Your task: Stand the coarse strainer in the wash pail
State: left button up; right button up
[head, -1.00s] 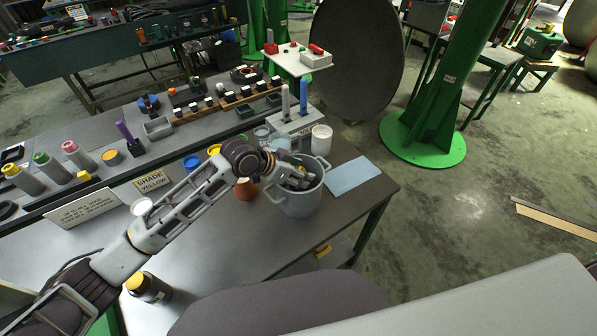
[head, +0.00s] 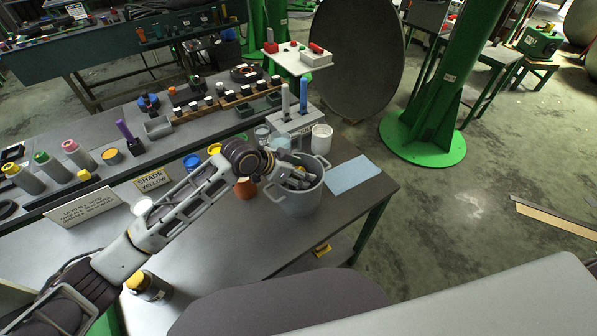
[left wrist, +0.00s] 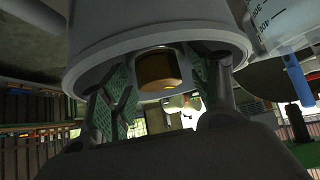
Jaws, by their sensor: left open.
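The grey two-handled wash pail (head: 298,203) stands upright near the right end of the bench. My left gripper (head: 298,181) points down at the pail's mouth, with its fingers partly hidden there. In the left wrist view my left gripper (left wrist: 160,92) is open, its green-padded fingers spread on either side of a brown-gold rounded piece (left wrist: 158,69). I cannot tell whether they touch it. A large grey rimmed body (left wrist: 150,35) fills the top of that view. The coarse strainer cannot be picked out with certainty; the arm hides much of the pail's inside. My right gripper is out of view.
A terracotta pot (head: 246,189) stands just left of the pail. A white cup (head: 321,139) and a stand with a blue-handled tool (head: 304,95) are behind it. A blue cloth (head: 352,175) lies to its right. The bench front is mostly clear.

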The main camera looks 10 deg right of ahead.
pick_arm(q)
jog(key=v, duration=1.2)
jog(key=shift+b, duration=0.45)
